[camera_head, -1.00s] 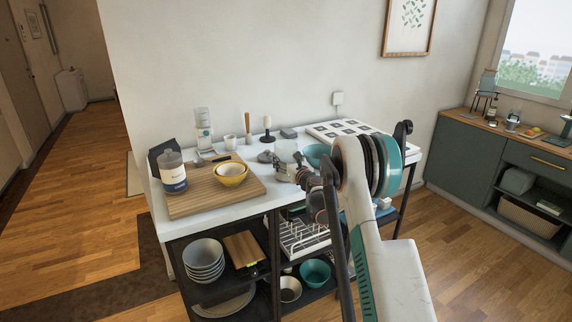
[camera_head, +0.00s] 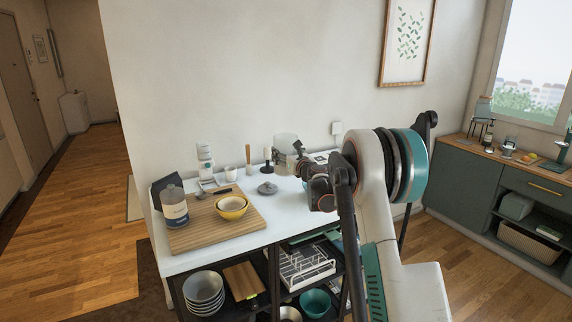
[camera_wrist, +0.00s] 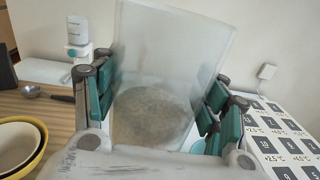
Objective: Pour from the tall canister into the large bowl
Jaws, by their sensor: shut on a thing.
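The tall canister (camera_wrist: 165,85) is translucent, with grainy brownish contents near its bottom. My gripper (camera_wrist: 155,105) is shut on it, with teal-padded fingers on both sides. In the head view the canister (camera_head: 285,141) is held upright or nearly so, above the white table's back part. My gripper (camera_head: 298,160) reaches it from the right. A teal bowl stood on the table behind my arm earlier; my gripper and arm now mostly hide it. In the wrist view only a small teal patch shows behind the right finger, perhaps that bowl.
Nested yellow bowls (camera_head: 232,208) sit on the wooden board (camera_head: 195,233), beside a labelled jar (camera_head: 173,206). A grey lid-like thing (camera_head: 267,188) lies on the table. A pump bottle (camera_head: 205,158) and upright utensils stand near the wall. A patterned mat (camera_wrist: 283,140) lies right.

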